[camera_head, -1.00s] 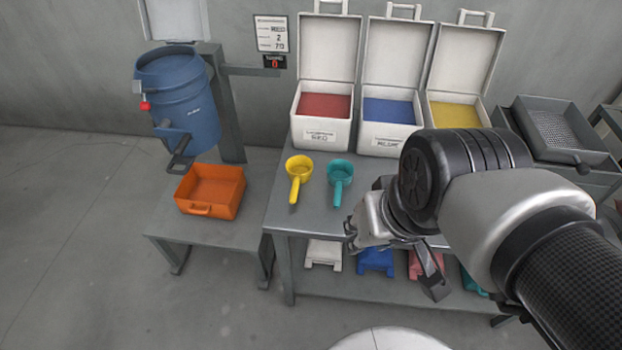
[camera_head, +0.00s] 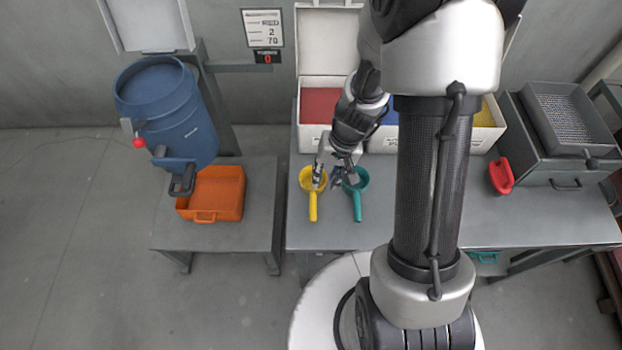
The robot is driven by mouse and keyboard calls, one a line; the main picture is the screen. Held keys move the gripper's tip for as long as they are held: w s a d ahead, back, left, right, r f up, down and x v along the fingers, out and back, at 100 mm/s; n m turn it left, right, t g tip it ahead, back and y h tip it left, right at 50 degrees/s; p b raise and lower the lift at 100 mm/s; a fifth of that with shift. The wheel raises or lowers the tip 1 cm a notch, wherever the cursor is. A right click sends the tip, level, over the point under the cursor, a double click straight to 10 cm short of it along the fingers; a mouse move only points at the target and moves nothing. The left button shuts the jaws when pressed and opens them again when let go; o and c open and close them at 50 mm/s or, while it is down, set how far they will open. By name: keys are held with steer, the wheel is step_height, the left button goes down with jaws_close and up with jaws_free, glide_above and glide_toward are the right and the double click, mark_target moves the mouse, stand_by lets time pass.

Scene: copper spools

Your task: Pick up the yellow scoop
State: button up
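The yellow scoop (camera_head: 313,207) lies on the grey table, its handle towards me and its bowl at the back. A teal scoop (camera_head: 357,205) lies just to its right, handle also towards me. My gripper (camera_head: 328,178) points down over the gap between the two bowls, with its fingers apart and nothing seen between them. The left finger overlaps the yellow bowl in the picture and hides part of it; the right finger is by the teal bowl. I cannot tell whether a finger touches either scoop.
Bins of red (camera_head: 318,104), blue and yellow material stand behind the scoops, partly hidden by my arm. An orange tray (camera_head: 226,213) sits on a lower table at left, below a blue barrel (camera_head: 190,130). A red scoop-like item (camera_head: 501,175) lies at right beside a mesh sieve (camera_head: 563,110).

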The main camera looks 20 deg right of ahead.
mark_target(314, 201)
steer(key=a+f+b, duration=0.1)
steer(key=f+b, duration=0.1)
steer(key=f, duration=0.3)
steer(key=a+f+b, duration=0.1)
steer(key=f+b, duration=0.2)
steer(key=f, duration=0.2)
steer(key=w+a+f+b, duration=0.1)
steer(key=f+b, duration=0.2)
steer(key=f, duration=0.2)
steer(key=shift+f, duration=0.25)
steer(key=shift+c, duration=0.4)
jaws_close()
